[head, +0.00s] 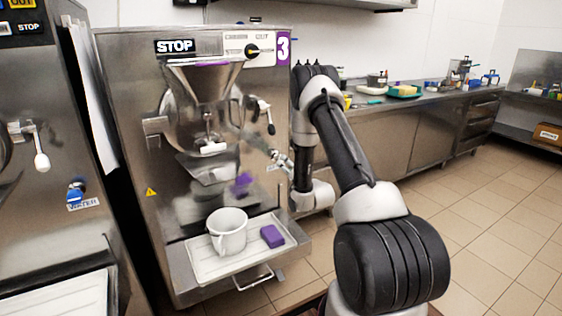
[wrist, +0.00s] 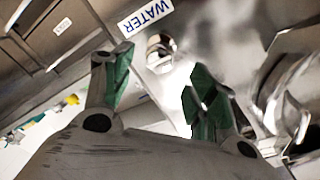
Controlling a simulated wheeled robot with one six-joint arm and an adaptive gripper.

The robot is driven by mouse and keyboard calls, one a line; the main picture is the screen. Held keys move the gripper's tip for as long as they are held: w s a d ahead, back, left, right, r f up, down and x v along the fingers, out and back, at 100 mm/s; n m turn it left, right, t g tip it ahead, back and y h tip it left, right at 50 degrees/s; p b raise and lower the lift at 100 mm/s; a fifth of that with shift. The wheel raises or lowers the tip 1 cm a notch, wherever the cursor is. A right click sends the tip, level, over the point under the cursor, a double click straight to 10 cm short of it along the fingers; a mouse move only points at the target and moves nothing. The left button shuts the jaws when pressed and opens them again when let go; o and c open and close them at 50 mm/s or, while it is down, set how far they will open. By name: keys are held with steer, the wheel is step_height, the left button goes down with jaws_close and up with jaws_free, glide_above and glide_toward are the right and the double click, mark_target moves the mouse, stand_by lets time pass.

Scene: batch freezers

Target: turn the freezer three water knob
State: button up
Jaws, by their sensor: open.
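Freezer three (head: 135,110) is the steel machine with a purple "3" in the head view. Its "WATER" label (wrist: 146,16) shows at the top of the wrist view. Beside the label is a rounded, shiny metal piece, apparently the water knob (wrist: 160,52). My gripper (wrist: 158,90) is open, with green-padded fingers on either side of the view. The knob appears beyond the gap between the fingertips, and I see no contact. In the head view my wrist is at the freezer's right front, and the small parts there are hard to separate.
A white jug (head: 228,232) and purple sponge (head: 272,236) stand on the freezer's tray (head: 207,268). A lever handle (head: 268,120) sticks out above my wrist. Another freezer (head: 35,90) stands at left. A counter (head: 440,125) runs behind my arm; the tiled floor at right is clear.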

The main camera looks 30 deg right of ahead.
mark_target(282, 161)
steer(key=w, duration=0.7)
steer(key=shift+d, duration=0.1)
steer(key=c, duration=1)
steer(key=shift+c, duration=0.2)
steer(key=shift+n, duration=0.3)
steer(key=n, duration=0.5)
steer(key=shift+n, duration=0.3)
steer(key=n, duration=0.6)
steer(key=shift+n+t+y, duration=0.3)
